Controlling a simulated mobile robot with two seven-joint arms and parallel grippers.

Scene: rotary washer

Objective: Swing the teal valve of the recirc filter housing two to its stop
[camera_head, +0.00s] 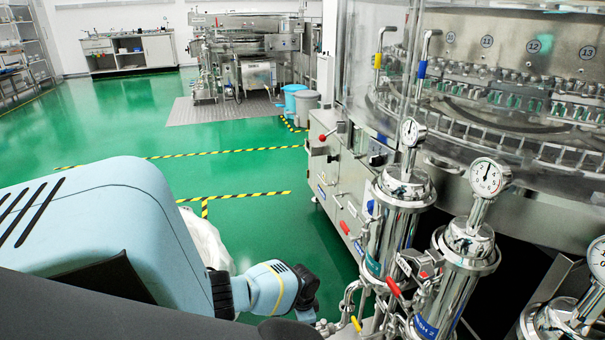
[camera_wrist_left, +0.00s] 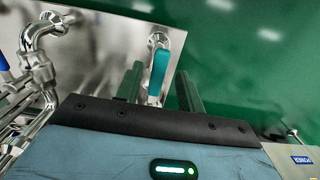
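The teal valve handle (camera_wrist_left: 160,72) shows in the left wrist view, on a metal fitting near the top of a steel panel. My left gripper (camera_wrist_left: 161,74) is open, with one dark finger on each side of the handle. A gap shows on the right side; contact on the left is unclear. In the head view my left arm reaches down toward the filter housings, and its fingers are hidden. My right gripper is out of view.
Red handles (camera_head: 393,287) and a yellow handle (camera_head: 356,324) sit on nearby pipework. Steel pipes (camera_wrist_left: 40,70) crowd the left of the wrist view. The glass-fronted washer (camera_head: 500,110) stands behind the housings. Green floor (camera_head: 240,170) is open at left.

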